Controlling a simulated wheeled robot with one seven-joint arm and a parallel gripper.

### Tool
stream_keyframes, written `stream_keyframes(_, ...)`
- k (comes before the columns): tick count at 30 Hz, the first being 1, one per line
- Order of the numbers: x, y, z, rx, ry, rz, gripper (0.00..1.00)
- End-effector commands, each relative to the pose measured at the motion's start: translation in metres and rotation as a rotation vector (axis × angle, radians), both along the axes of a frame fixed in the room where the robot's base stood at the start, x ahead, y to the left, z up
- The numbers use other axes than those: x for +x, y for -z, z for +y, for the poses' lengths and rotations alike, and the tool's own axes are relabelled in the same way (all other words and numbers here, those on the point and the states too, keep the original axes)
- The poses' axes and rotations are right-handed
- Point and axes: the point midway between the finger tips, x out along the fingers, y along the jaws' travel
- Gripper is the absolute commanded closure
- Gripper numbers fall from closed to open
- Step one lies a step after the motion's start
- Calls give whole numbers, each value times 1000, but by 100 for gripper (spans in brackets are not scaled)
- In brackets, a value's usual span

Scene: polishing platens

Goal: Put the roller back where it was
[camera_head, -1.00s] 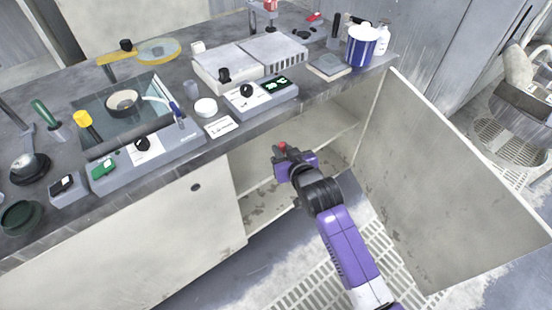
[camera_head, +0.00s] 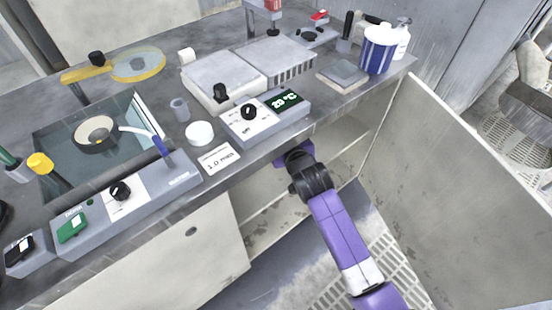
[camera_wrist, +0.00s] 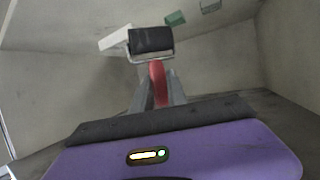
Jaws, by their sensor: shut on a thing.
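The roller (camera_wrist: 152,40) has a black drum on a metal frame and a red handle. My gripper (camera_wrist: 158,88) is shut on the red handle, with the drum pointing away from me. In the wrist view the roller is inside the open cupboard, with pale walls around it. In the head view my wrist reaches under the front edge of the bench (camera_head: 340,108), and the bench hides the fingertips and the roller.
A white box (camera_wrist: 114,37) and green items (camera_wrist: 175,18) stand behind the roller in the cupboard. The open cupboard door (camera_head: 455,190) is right of my arm. The benchtop above carries a heater with a display (camera_head: 265,118) and a blue-striped tub (camera_head: 377,50).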

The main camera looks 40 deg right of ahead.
Motion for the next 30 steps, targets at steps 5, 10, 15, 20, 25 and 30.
stream_keyframes(5,0,23,0,0,1,1,100)
stream_keyframes(10,0,53,0,0,0,0,100)
stream_keyframes(15,0,64,0,0,0,-1,100)
stream_keyframes(20,0,81,0,-1,1,1,100)
stream_keyframes(25,0,101,-1,-1,1,-1,100)
stream_keyframes(30,0,99,0,-1,0,-2,100)
